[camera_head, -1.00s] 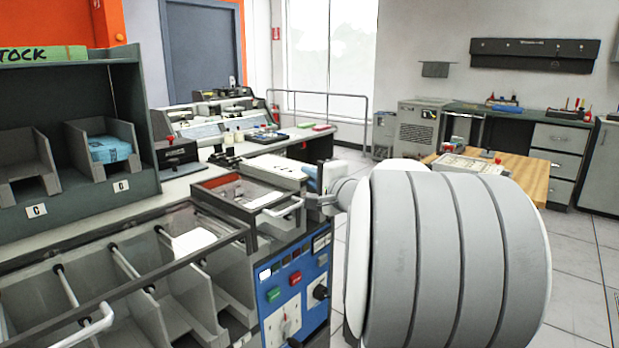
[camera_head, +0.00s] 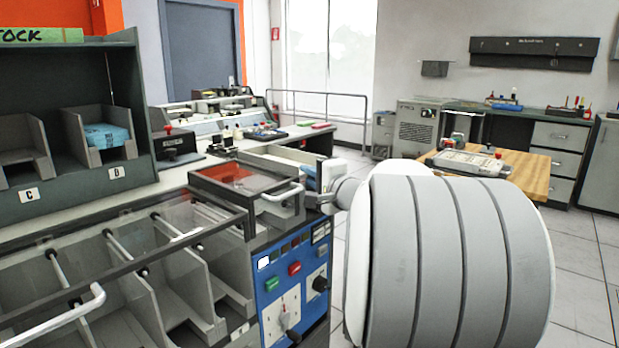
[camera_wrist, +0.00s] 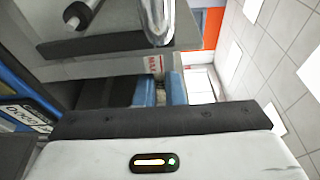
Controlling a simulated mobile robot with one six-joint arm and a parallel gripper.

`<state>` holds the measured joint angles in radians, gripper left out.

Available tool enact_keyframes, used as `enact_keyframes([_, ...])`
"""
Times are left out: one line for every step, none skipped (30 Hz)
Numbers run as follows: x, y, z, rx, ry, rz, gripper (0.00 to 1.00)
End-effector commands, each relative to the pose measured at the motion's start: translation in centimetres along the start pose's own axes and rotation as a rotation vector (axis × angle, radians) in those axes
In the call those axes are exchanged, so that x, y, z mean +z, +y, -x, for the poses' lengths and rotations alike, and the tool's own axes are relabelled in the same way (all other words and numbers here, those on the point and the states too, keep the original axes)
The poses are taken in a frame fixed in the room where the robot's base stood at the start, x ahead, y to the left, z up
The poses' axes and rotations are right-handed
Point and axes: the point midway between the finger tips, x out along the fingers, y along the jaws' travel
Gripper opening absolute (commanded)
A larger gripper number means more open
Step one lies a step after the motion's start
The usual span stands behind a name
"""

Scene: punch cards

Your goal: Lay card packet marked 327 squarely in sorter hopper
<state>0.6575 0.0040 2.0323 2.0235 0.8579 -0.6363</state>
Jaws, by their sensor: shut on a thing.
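My gripper (camera_head: 330,176) is at the right end of the sorter's top, largely hidden behind my arm in the head view. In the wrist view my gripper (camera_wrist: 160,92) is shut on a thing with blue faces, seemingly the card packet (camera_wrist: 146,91). A bit of blue (camera_head: 308,172) shows beside the gripper in the head view. No number 327 is readable. The sorter hopper seems to be the grey open-topped part (camera_head: 283,170) left of the gripper. A red-and-white label reading MAX (camera_wrist: 153,64) shows close to the held thing. I cannot tell whether the packet touches the hopper.
The sorter's clear-covered pockets (camera_head: 150,225) and blue control panel (camera_head: 290,285) are in front. A white handle bar (camera_head: 281,193) stands near the hopper. A wooden table (camera_head: 525,180) stands at right.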

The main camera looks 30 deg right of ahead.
Motion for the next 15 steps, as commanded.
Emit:
enact_keyframes([0.0, 0.7, 0.0, -0.001, 0.000, 0.001, 0.00])
enact_keyframes([0.0, 0.9, 0.0, -0.001, 0.000, 0.001, 0.00])
enact_keyframes([0.0, 1.1, 0.0, -0.001, 0.000, 0.001, 0.00])
enact_keyframes([0.0, 1.3, 0.0, -0.001, 0.000, 0.000, 0.00])
enact_keyframes([0.0, 1.5, 0.0, -0.001, 0.000, 0.000, 0.00])
enact_keyframes([0.0, 1.7, 0.0, -0.001, 0.000, 0.001, 0.00])
enact_keyframes([0.0, 1.9, 0.0, -0.001, 0.000, 0.001, 0.00])
enact_keyframes([0.0, 2.1, 0.0, -0.001, 0.000, 0.001, 0.00])
enact_keyframes([0.0, 2.4, 0.0, -0.001, 0.000, 0.001, 0.00])
enact_keyframes([0.0, 2.5, 0.0, -0.001, 0.000, 0.001, 0.00])
enact_keyframes([0.0, 2.7, 0.0, -0.001, 0.000, 0.001, 0.00])
enact_keyframes([0.0, 3.0, 0.0, -0.001, 0.000, 0.002, 0.00])
enact_keyframes([0.0, 3.1, 0.0, -0.001, 0.000, 0.002, 0.00])
enact_keyframes([0.0, 3.3, 0.0, -0.001, 0.000, 0.002, 0.00])
enact_keyframes([0.0, 3.6, 0.0, -0.001, 0.000, 0.001, 0.00])
